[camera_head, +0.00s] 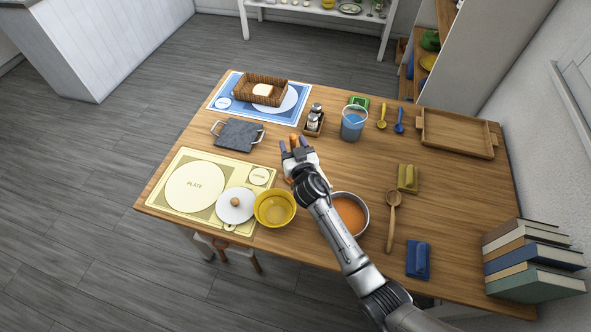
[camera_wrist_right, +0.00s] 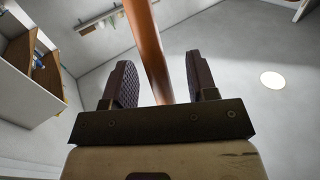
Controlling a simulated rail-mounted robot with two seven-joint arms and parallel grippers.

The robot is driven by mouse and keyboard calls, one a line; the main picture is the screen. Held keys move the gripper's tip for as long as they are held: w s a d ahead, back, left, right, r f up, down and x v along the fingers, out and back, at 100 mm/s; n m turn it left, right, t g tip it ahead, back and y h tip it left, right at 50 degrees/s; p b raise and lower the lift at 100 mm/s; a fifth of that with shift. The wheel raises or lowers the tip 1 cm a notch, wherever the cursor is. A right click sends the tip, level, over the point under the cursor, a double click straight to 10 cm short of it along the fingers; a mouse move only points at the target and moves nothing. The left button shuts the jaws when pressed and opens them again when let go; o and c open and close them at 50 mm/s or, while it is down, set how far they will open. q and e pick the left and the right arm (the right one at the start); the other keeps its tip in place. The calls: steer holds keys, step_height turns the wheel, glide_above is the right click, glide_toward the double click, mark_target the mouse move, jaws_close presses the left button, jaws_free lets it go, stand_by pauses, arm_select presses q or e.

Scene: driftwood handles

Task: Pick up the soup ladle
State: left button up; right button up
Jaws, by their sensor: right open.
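My right gripper (camera_head: 292,146) is open above the middle of the table. An orange-brown rod (camera_wrist_right: 148,50), which looks like the soup ladle's handle, shows between its two fingers in the right wrist view, with gaps on both sides. Its end (camera_head: 294,139) shows between the fingertips in the head view. The rest of the ladle is hidden by my arm. A metal pot of orange soup (camera_head: 347,213) stands partly behind my right forearm. My left gripper is not in view.
A yellow bowl (camera_head: 274,208) and a white lid (camera_head: 235,205) stand left of the pot. A wooden spoon (camera_head: 392,220) and a blue block (camera_head: 418,260) lie right of it. A blue-filled beaker (camera_head: 353,124) and a shaker caddy (camera_head: 313,124) stand beyond the gripper.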

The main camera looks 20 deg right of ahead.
steer(key=shift+w, duration=0.9)
steer(key=shift+c, duration=0.3)
jaws_close()
